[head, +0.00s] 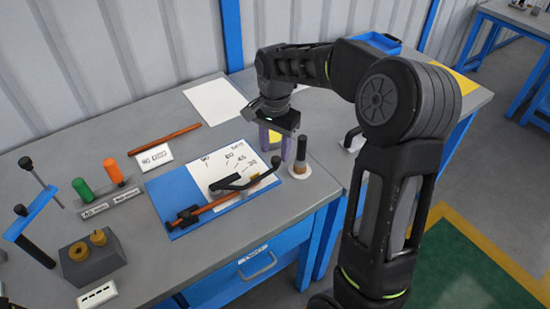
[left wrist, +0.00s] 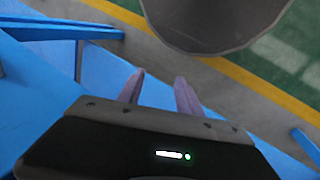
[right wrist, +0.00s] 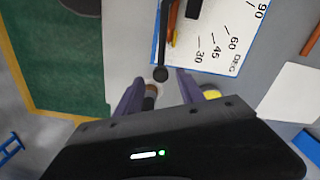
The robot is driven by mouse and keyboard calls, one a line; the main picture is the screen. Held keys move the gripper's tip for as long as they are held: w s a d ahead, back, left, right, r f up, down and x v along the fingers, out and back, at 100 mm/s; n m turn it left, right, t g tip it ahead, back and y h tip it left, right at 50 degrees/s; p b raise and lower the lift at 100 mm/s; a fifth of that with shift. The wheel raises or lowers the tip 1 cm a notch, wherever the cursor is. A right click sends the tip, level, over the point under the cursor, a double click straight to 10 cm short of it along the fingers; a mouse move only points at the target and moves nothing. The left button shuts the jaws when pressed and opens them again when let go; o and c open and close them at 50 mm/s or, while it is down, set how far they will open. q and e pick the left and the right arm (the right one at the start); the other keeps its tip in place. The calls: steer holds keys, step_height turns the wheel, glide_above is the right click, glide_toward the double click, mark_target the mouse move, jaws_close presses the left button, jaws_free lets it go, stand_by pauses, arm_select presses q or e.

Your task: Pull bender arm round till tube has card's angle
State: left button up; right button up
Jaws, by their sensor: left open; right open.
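The bender sits on a blue board (head: 165,195) with a white angle sheet (head: 207,170) marked in degrees. Its black arm (head: 235,184) reaches to the right and ends in a dark knob (head: 275,161). An orange-brown tube (head: 215,206) lies along the bender and looks straight. A small white card (head: 152,156) stands behind the board; its print is hard to read. My right gripper (head: 277,142) is open above and behind the knob. In the right wrist view the knob (right wrist: 160,73) appears between the fingertips, not gripped.
A dark-topped brown cylinder (head: 301,155) stands on a white disc right of the knob, close to my right fingers. Green (head: 83,190) and orange (head: 113,171) pegs stand at left. A loose tube (head: 164,139) and white sheet (head: 215,101) lie at the back.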

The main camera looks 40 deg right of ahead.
mark_target(275, 159)
steer(key=shift+f, duration=2.4)
steer(key=shift+c, duration=0.3)
jaws_close()
